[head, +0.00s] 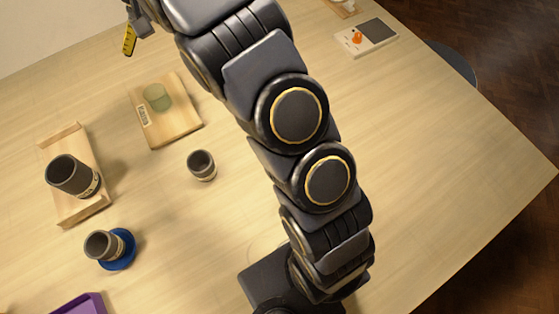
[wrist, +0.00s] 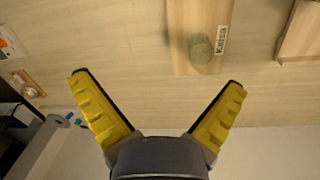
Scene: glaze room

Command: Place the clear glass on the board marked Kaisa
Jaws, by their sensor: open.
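The clear glass (head: 157,97), tinted green, stands upright on a light wooden board (head: 178,126) at the left back of the table. In the wrist view, the glass (wrist: 200,48) sits on the board (wrist: 190,14) beside a white label reading "Kaisa". My gripper (wrist: 159,79) is open and empty, its yellow fingers spread wide and apart from the glass. In the head view, one yellow finger (head: 129,39) shows beyond the board at the top left; the rest of the gripper is mostly cut off.
A dark cup (head: 202,165) stands right of the board's near end. Another dark cup (head: 72,175) is on a wooden tray (head: 71,217), and a third (head: 103,245) on a blue coaster (head: 127,257). A purple tray (head: 80,306) is at the bottom. The right tabletop is mostly clear.

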